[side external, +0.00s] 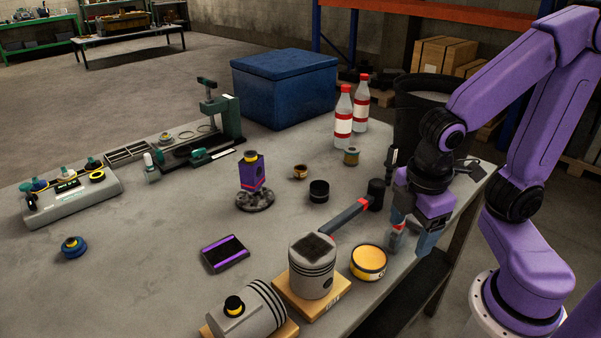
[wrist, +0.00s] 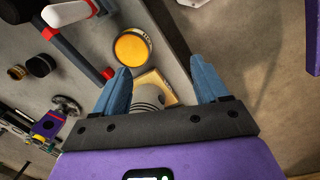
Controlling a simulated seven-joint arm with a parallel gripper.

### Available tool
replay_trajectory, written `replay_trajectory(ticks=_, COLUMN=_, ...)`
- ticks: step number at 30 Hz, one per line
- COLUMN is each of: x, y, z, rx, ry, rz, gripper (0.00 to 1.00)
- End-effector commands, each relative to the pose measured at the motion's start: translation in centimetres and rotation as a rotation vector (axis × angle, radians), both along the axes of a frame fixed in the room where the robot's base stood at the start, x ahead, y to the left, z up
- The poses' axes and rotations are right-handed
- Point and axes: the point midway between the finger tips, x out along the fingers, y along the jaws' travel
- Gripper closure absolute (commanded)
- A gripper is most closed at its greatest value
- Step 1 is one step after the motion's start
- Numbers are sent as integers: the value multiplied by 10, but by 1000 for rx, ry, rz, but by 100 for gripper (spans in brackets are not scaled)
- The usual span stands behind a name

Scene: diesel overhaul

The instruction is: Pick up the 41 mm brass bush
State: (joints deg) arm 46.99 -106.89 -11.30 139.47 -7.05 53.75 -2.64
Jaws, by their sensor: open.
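A small brass-coloured ring (side external: 300,171) with a dark opening stands on the workbench, behind a black cylinder (side external: 319,190); it looks like the brass bush, but no size mark is readable. In the wrist view a small dark yellowish piece (wrist: 17,72) beside the black cylinder (wrist: 40,65) may be the same bush. My gripper (side external: 412,243) is open and empty, pointing down near the bench's right edge, well to the right of and nearer the camera than the ring. Its blue fingers (wrist: 160,68) are spread with nothing held between them.
A hammer (side external: 350,212) lies between my gripper and the ring. A yellow tin (side external: 368,262) and an upright piston (side external: 312,268) stand left of my gripper. A purple-black block (side external: 252,172) stands on a round base left of the ring. Two bottles (side external: 344,118) stand behind.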

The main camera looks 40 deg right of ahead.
Motion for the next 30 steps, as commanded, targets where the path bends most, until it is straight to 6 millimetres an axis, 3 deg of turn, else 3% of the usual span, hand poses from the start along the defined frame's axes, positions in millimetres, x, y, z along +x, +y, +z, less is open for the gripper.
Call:
replay_trajectory(ticks=6, x=88, y=6, z=-10, rx=-247, ry=-78, rz=145, gripper=27)
replay_trajectory(ticks=18, x=243, y=-1, z=-38, rx=-708, ry=-106, rz=438, gripper=27)
replay_trajectory(ticks=24, x=310, y=-11, z=-60, rx=-927, ry=-69, rz=594, gripper=27)
replay_trajectory(ticks=30, x=357, y=-22, z=-83, rx=-1096, ry=-23, rz=726, gripper=27)
